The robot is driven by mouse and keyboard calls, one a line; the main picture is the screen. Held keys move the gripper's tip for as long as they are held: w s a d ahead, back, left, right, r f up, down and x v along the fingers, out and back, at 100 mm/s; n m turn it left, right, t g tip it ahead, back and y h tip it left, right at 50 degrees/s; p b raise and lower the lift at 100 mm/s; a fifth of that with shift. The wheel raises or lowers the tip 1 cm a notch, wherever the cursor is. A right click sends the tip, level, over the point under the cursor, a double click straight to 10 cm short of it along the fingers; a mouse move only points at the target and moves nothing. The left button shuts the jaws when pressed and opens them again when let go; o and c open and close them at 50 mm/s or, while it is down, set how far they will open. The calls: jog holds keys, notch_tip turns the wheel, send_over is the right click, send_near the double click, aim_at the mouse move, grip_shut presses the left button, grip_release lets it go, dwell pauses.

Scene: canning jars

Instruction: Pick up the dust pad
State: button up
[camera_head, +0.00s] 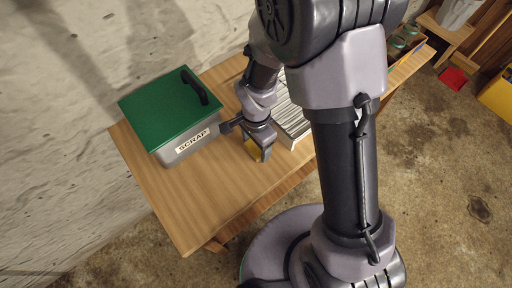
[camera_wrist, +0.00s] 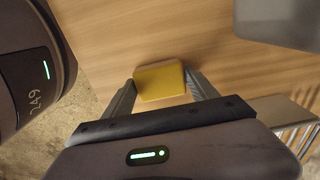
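A yellow pad, taken to be the dust pad, (camera_wrist: 160,82) lies between the two fingers of my gripper (camera_wrist: 161,84) in the wrist view. The fingertips are at its left and right edges, very close or touching; I cannot tell whether they press on it. In the head view my gripper (camera_head: 258,150) points down at the table, and a part of the yellow pad (camera_head: 252,148) shows behind a dark finger. I cannot tell whether the pad rests on the wood or is slightly above it.
A grey box with a green lid and a "SCRAP" label (camera_head: 193,141) stands left of my gripper on the wooden table (camera_head: 200,206). A white-edged rack with grey slats (camera_head: 290,118) stands close on the right. Jars (camera_head: 396,46) stand at the far end. The front left tabletop is clear.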

jog(key=c, duration=0.8)
jog(key=shift+r, duration=0.25)
jog(key=shift+c, duration=0.2)
notch_tip(320, 180, up, 4)
jog(key=p, duration=0.3)
jog(key=shift+f, duration=0.15)
jog(key=s+d+b, duration=1)
jog(key=d, duration=0.2)
jog(key=shift+d+r+b, duration=0.3)
jog(key=shift+r+b, duration=0.05)
jog(key=shift+r, duration=0.1)
